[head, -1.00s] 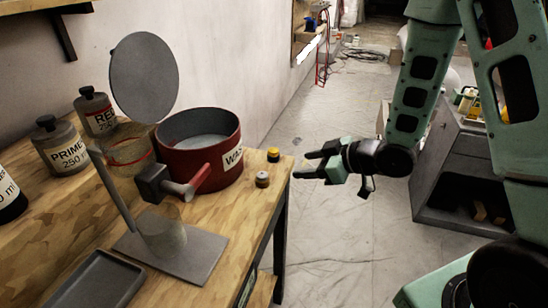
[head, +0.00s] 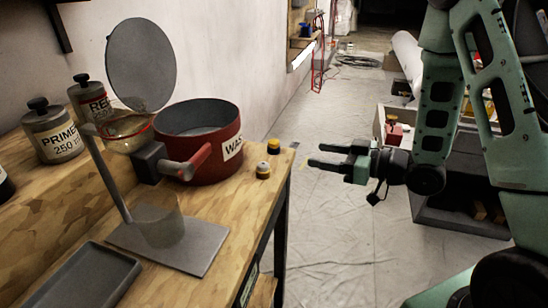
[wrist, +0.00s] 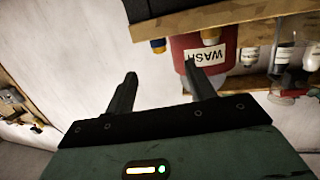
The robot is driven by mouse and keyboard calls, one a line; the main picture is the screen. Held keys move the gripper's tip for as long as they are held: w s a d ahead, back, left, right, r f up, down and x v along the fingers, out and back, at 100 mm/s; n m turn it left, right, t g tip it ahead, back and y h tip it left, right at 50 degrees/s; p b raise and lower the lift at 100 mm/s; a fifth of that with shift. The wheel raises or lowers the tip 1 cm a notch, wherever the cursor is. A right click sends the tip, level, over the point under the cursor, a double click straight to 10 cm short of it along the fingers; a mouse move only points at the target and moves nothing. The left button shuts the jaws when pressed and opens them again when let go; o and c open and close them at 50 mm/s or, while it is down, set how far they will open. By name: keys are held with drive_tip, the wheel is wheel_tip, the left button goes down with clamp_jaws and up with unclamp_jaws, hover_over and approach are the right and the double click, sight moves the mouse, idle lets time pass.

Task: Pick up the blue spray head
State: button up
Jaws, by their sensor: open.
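A small blue thing (head: 305,30) stands on the far wall shelf in the head view, too small to identify. My gripper (head: 314,155) is open and empty, held level over the floor just past the bench's right edge, its fingers pointing left towards the bench. In the wrist view my gripper (wrist: 160,70) shows two spread fingers with nothing between them.
The wooden bench (head: 75,200) carries a red WASH pot (head: 215,160), two small yellow-topped pieces (head: 273,146) (head: 263,170), a grey stand (head: 190,250), a tray (head: 85,280) and bottles (head: 52,135). A grey cabinet (head: 450,215) stands right. Floor between is clear.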

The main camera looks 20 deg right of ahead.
sight(278, 145)
drive_tip(key=x, duration=0.4)
drive_tip(key=p+x, duration=0.1)
drive_tip(key=x, duration=0.4)
drive_tip(key=shift+w+a+r, duration=0.15)
drive_tip(key=shift+w+r, duration=0.05)
drive_tip(key=shift+p+x, duration=0.6)
drive_tip(key=shift+x, duration=1.6)
drive_tip(key=shift+w, duration=0.1)
drive_tip(key=shift+r, duration=0.1)
drive_tip(key=c, duration=1.1)
drive_tip(key=shift+o, duration=0.2)
